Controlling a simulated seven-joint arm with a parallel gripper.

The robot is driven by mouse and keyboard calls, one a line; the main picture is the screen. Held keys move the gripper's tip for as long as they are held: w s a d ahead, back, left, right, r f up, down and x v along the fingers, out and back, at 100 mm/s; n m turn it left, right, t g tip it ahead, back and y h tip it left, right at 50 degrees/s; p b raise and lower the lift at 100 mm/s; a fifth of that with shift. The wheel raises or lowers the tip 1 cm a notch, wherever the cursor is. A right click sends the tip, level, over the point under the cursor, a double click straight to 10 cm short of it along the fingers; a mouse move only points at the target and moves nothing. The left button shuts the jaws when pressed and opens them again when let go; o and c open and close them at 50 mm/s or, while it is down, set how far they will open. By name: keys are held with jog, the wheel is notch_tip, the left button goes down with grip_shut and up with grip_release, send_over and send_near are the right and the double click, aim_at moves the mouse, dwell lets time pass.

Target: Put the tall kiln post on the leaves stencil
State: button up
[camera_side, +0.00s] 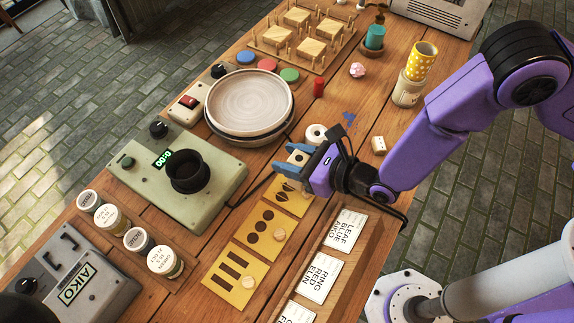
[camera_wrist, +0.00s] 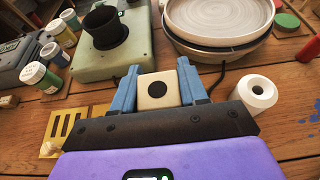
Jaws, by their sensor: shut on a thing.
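My gripper (camera_side: 298,156) is shut on the tall kiln post, a cream square block with a dark round hole, held between the blue fingers in the wrist view (camera_wrist: 146,100). In the side view the fingers largely hide the post. The leaves stencil (camera_side: 298,208) is a yellow card with dark leaf-shaped cutouts, lying on the table just below and in front of my gripper in the side view. It is hidden behind my gripper in the wrist view. The post's height above the table is hard to tell.
Beside the leaves stencil lie a circles stencil (camera_side: 250,236) and a bars stencil (camera_side: 220,290), each with a round wooden knob. A white ring-shaped post (camera_side: 316,134) stands near my gripper. Stacked plates (camera_side: 248,101) and a green device (camera_side: 222,190) are close by; name cards (camera_side: 345,230) lie opposite.

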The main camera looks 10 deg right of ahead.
jog(key=shift+w+a+f, duration=0.2)
jog(key=shift+a+f, duration=0.1)
jog(key=shift+f, duration=0.05)
jog(key=shift+a+f, duration=0.15)
jog(key=shift+f, duration=1.6)
jog(key=shift+f, duration=0.1)
jog(key=o, duration=1.2)
jog(key=v, duration=1.2)
jog(key=shift+w, duration=0.1)
